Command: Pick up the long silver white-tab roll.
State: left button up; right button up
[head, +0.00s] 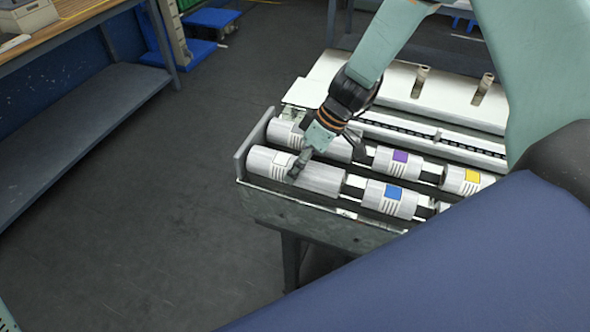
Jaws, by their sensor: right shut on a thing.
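The long silver white-tab roll (322,178) lies in the front left of the rack, with its white tab near its left end. My right gripper (297,168) comes down from above and is shut on this roll near its middle, beside the tab. The fingers hide a small part of the roll. The roll still lies low in the rack; I cannot tell if it is clear of its supports. My left gripper does not show.
Behind it lies another long silver roll (284,133). Shorter rolls with purple (397,162), blue (390,198) and yellow (467,181) tabs lie to the right. The rack's raised left end plate (254,143) stands close to the roll. Open floor (150,220) lies left.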

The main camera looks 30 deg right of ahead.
grip_shut()
dwell(0.3)
jog(key=shift+r, duration=0.15)
